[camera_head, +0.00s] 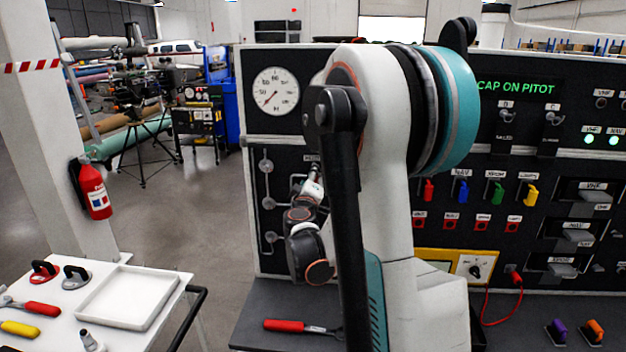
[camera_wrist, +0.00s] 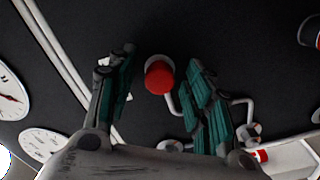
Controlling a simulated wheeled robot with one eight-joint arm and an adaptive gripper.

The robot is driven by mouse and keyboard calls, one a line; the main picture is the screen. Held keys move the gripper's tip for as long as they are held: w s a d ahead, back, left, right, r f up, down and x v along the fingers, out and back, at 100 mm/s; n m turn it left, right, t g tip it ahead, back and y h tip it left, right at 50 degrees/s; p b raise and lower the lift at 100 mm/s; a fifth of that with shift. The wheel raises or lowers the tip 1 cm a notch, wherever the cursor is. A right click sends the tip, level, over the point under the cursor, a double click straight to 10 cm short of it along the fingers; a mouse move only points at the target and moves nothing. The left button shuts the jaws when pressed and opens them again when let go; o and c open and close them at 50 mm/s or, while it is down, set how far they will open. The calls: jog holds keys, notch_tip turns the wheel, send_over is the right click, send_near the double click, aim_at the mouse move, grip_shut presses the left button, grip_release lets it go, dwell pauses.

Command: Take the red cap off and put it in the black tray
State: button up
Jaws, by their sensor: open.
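The red cap (camera_wrist: 159,76) is a short red cylinder with a grey rim, on the dark panel in the wrist view. A bent grey tube shows right beside it. My gripper (camera_wrist: 160,62) is open, with its teal-padded fingers on the left and right of the cap and a gap to each. I cannot tell how far the cap is from the fingers in depth. In the head view my arm hides the cap, and my gripper (camera_head: 314,178) shows small against the panel. I cannot make out a black tray in either view.
A sign (camera_head: 516,88) reads "CAP ON PITOT". A red-handled tool (camera_head: 284,326) lies on the dark bench (camera_head: 262,300) below the panel. A white tray (camera_head: 152,322) stands on the white table at left with hand tools. A fire extinguisher (camera_head: 95,190) hangs on the pillar.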

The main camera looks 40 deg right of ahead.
dwell(0.8)
grip_shut()
